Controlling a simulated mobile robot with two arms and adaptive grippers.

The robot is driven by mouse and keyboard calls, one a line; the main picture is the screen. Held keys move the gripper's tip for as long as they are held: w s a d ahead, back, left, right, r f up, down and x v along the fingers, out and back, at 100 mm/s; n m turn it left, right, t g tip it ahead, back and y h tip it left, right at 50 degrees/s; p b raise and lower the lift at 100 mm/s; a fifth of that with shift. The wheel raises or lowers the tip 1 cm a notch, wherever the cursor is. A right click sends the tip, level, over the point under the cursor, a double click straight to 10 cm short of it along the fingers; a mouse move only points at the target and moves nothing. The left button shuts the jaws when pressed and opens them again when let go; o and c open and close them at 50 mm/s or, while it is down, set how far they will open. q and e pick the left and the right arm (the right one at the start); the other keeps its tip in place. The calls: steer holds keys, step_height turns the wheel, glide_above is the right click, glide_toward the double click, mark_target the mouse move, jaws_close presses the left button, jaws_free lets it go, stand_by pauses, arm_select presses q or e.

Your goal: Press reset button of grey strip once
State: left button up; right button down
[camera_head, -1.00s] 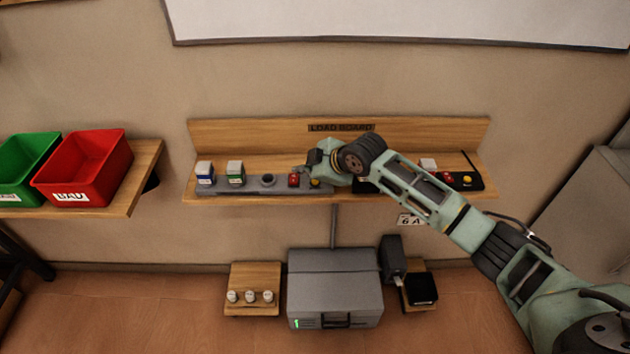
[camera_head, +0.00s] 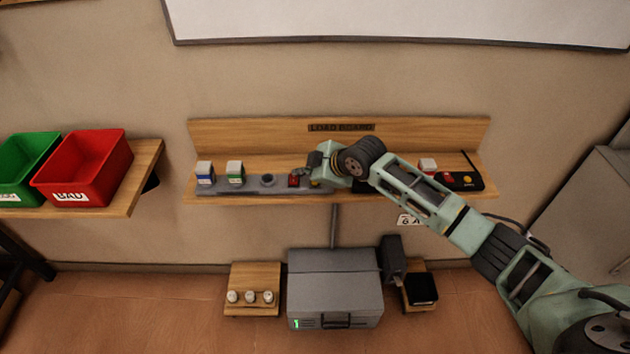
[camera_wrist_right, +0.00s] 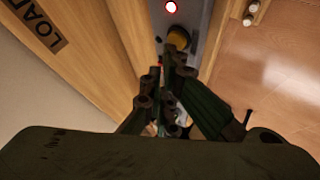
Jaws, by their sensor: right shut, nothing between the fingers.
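The grey strip (camera_head: 255,187) lies on the wooden load board shelf, left of centre. It carries a blue plug and a green plug, a round socket, a red switch (camera_head: 294,181) and a yellow button (camera_head: 314,184) at its right end. My right gripper (camera_head: 309,173) is shut and empty, right above the yellow button, and partly covers it. In the right wrist view the yellow button (camera_wrist_right: 178,38) shows just beyond the fingertips (camera_wrist_right: 172,62); whether they touch it I cannot tell. A red light (camera_wrist_right: 171,7) glows on the strip beyond it. My left gripper is out of view.
A black strip (camera_head: 480,189) with a red switch and a yellow button is at the shelf's right end, partly behind my arm. A red bin (camera_head: 95,160) and a green bin stand far left. A grey box (camera_head: 335,290) is below the shelf.

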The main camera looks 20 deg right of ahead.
steer(key=shift+f, duration=0.5)
stand_by(0.3)
steer(key=shift+r, duration=0.1)
steer(key=shift+r+p, duration=0.65)
steer(key=shift+r, duration=0.15)
step_height(320, 180, up, 5)
steer(key=p, duration=0.4)
steer(key=shift+p, duration=0.35)
stand_by(0.5)
